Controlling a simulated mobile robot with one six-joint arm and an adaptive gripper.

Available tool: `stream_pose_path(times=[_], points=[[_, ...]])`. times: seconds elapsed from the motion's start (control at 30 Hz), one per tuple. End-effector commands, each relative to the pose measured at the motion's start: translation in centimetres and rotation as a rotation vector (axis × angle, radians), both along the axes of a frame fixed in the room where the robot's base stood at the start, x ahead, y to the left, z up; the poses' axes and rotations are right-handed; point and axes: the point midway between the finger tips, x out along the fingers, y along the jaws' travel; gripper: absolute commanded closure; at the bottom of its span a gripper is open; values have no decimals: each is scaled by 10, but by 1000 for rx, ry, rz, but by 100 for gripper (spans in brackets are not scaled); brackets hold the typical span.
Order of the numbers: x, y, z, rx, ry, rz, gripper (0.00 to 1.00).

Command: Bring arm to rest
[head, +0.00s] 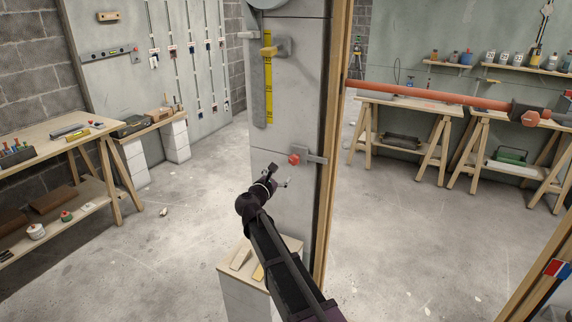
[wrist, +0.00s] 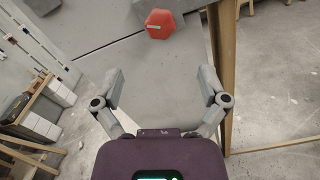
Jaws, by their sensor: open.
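My arm (head: 280,262) reaches up from the bottom of the head view toward a grey wall panel (head: 290,100). My gripper (head: 278,178) is at its end, in front of the panel's lower part. In the wrist view my gripper (wrist: 162,92) is open, its two fingers spread apart with nothing between them. A red hexagonal knob (wrist: 159,23) lies beyond the fingertips, apart from them. In the head view the red knob (head: 294,159) sits on a grey bracket at the panel's right side, above and right of the gripper.
A small stand (head: 236,278) with wedge-like pieces is beside my arm. A wooden post (head: 334,120) edges the panel. Workbenches stand at left (head: 50,140) and at right (head: 410,105). A long orange pipe (head: 430,95) crosses at right. The concrete floor (head: 390,240) is mostly clear.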

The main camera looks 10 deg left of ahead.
Motion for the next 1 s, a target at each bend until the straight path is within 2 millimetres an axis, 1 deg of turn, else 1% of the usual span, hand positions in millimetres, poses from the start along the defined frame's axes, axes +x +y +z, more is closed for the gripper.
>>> stream_pose_path(times=[0.07, 0.13, 0.23, 0.37, 0.4, 0.47, 0.5, 0.57, 0.6, 0.7, 0.77, 0.9, 1.0], points=[[-1, -7, -1, 22, 4, -12, 7], [-3, -19, -2, 60, 9, -33, 7], [-8, -44, -8, 152, 21, -81, 7], [-21, -92, -19, 336, 40, -186, 7], [-26, -108, -24, 404, 47, -226, 7], [-36, -134, -32, 512, 54, -293, 7], [-44, -150, -37, 586, 57, -342, 7], [-56, -174, -46, 696, 61, -418, 7], [-65, -189, -51, 768, 62, -470, 7], [-89, -221, -65, 942, 61, -604, 7], [-105, -239, -73, 1044, 57, -689, 7], [-145, -271, -89, 1267, 45, -896, 7], [-174, -288, -98, 1416, 31, -1050, 7]])
